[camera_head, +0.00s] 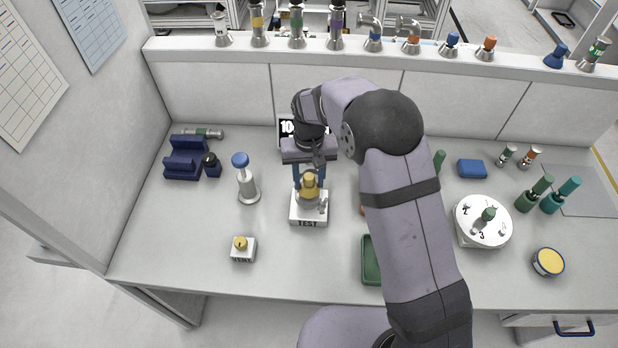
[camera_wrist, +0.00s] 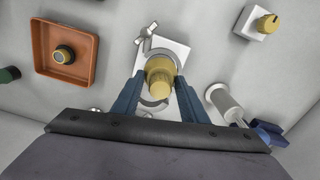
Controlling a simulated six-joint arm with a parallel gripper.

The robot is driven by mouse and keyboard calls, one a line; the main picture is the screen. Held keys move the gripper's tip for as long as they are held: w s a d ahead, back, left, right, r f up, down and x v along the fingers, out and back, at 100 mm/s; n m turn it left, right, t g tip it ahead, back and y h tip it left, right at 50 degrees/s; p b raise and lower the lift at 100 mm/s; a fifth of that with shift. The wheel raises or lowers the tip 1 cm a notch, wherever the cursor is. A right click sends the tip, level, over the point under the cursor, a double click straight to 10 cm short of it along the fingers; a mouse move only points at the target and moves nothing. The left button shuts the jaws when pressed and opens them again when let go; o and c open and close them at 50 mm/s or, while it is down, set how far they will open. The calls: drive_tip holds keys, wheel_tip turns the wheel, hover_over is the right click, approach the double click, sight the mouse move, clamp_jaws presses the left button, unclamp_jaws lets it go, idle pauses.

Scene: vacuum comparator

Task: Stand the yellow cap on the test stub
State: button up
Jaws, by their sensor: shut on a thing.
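The yellow cap (camera_head: 309,184) is held between the blue fingers of my gripper (camera_head: 309,178), directly above the white block marked TEST (camera_head: 308,222). A silver metal part shows just under the cap, at the block's top. The head view does not let me tell whether the cap touches the stub. In the wrist view the yellow cap (camera_wrist: 160,78) lies between the two fingertips (camera_wrist: 160,82), with the white test block (camera_wrist: 178,50) behind it. A silver wing clamp (camera_wrist: 145,40) sits beside the stub. The cap hides the stub's top.
A white block with a yellow knob (camera_head: 242,250) stands front left; a blue-topped silver cylinder (camera_head: 245,178) stands left. A green tray (camera_head: 370,262) and a white numbered turntable (camera_head: 482,240) are to the right.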

sight(310, 176)
drive_tip(key=shift+f, duration=0.1)
drive_tip(key=shift+f+b, duration=0.5)
drive_tip(key=shift+f, duration=0.25)
drive_tip(key=shift+f, duration=0.3)
idle(0.7)
drive_tip(key=o, duration=1.4)
drive_tip(key=shift+c, duration=0.2)
drive_tip(key=shift+r, duration=0.1)
drive_tip(key=shift+r+b, duration=1.3)
drive_tip(key=shift+r, duration=2.35)
drive_tip(key=shift+d, duration=0.1)
